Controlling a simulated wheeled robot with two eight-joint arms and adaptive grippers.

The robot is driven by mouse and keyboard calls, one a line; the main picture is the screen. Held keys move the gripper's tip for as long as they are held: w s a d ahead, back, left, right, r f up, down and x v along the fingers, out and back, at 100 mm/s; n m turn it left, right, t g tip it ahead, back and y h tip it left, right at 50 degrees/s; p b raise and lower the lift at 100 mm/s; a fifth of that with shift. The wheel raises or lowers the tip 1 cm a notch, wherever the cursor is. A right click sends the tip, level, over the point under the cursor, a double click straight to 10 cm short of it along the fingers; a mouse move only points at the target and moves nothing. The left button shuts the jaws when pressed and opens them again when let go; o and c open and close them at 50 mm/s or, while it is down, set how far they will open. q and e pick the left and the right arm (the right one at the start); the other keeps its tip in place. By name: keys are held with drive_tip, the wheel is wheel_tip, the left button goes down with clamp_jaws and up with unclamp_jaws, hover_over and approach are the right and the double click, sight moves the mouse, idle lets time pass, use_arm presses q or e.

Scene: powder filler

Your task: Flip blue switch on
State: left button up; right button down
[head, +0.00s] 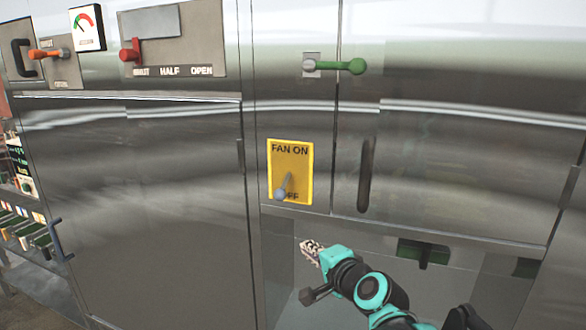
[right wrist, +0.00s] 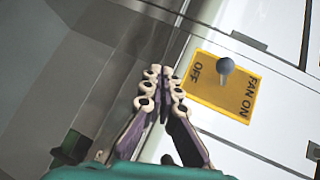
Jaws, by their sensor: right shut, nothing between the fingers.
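The switch has a blue-grey ball knob (head: 280,194) on a short lever, mounted on a yellow plate (head: 304,170) marked FAN ON at the top and OFF at the bottom. In the head view the lever points down and the knob is beside the OFF label. The knob (right wrist: 226,66) also shows in the right wrist view. My right gripper (head: 308,246) is shut and empty, below the plate and slightly right of the knob in the head view. In the right wrist view its fingertips (right wrist: 160,75) are together and apart from the knob. My left gripper is not in view.
A green lever (head: 340,66) is above the plate. A dark vertical handle (head: 366,175) is to its right. A red lever (head: 131,52) marked SHUT, HALF, OPEN and an orange lever (head: 46,54) are at upper left.

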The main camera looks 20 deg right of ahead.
sight(284, 186)
use_arm(q)
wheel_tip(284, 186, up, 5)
drive_tip(key=p, duration=0.3)
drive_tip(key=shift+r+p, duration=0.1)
drive_tip(key=shift+p, duration=0.2)
use_arm(e)
drive_tip(key=w+d+r+m+t+h, duration=0.1)
drive_tip(key=w+d+r+m, duration=0.2)
drive_tip(key=r, duration=0.6)
drive_tip(key=shift+d+m+t, duration=0.2)
drive_tip(key=shift+m+t, duration=0.1)
drive_tip(key=shift+m, duration=0.2)
drive_tip(key=shift+w+r, duration=0.1)
drive_tip(key=shift+w, duration=0.05)
